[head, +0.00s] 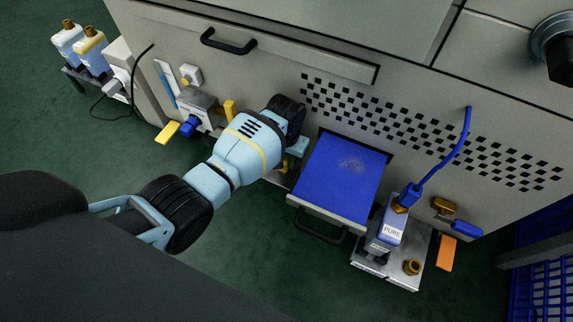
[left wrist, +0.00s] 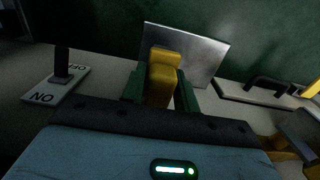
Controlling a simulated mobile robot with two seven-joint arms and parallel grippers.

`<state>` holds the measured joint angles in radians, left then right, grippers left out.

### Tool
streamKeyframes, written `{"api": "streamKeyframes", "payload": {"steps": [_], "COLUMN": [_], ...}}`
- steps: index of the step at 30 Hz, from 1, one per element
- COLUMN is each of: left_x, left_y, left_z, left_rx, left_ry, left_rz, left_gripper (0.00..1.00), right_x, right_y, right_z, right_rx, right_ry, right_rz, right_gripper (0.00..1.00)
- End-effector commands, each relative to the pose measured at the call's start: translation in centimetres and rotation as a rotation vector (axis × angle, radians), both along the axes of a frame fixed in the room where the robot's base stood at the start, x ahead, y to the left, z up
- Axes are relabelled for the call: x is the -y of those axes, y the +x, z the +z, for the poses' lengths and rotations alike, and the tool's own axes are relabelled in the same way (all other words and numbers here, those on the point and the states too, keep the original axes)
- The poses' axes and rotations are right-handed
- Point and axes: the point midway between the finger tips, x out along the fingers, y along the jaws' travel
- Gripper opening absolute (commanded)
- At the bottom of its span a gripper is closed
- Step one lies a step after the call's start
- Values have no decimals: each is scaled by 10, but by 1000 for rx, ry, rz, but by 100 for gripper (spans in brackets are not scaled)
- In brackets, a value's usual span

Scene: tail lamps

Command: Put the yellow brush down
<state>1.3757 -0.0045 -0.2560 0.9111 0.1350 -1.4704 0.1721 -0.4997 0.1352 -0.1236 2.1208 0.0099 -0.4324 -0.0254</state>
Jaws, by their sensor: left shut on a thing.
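My left gripper (left wrist: 161,92) shows in the left wrist view with its dark green fingers shut on the yellow brush (left wrist: 163,72). The brush is a blocky yellow piece standing up between the fingers. A bare metal plate (left wrist: 208,50) lies just beyond it; I cannot tell whether they touch. In the head view my left arm reaches in from the left to the cabinet front, and its wrist hides most of the gripper and brush. My right gripper is not in view.
A blue-topped pull-out drawer (head: 345,170) stands right of my wrist. Farther right, a blue PURE bottle (head: 391,225) stands on a metal plate (head: 405,275). Left are a metal block with a blue knob (head: 190,127) and two white bottles (head: 68,37).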

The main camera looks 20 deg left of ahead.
Motion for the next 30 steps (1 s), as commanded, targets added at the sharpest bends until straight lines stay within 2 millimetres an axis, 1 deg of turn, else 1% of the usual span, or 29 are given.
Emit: {"api": "streamKeyframes", "payload": {"steps": [6, 9, 12, 19, 26, 27, 30], "left_x": [0, 0, 0, 0, 0, 0, 0], "left_y": [0, 2, 4, 4, 3, 3, 3], "left_z": [-30, -42, -45, -44, -50, -50, -49], "left_rx": [-4, -3, 0, 0, -1, -1, -1], "left_ry": [1, 1, 0, 0, 0, 0, 0], "left_rz": [0, 0, 0, 0, 0, 0, 0], "left_gripper": [4, 4, 4, 4, 4, 34, 47], "right_x": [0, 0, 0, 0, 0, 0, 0], "right_y": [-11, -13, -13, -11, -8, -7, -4], "right_z": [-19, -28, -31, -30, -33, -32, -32], "right_rx": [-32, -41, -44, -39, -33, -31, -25], "right_ry": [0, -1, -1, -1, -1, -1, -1], "right_rz": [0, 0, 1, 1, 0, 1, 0], "right_gripper": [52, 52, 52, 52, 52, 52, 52]}}
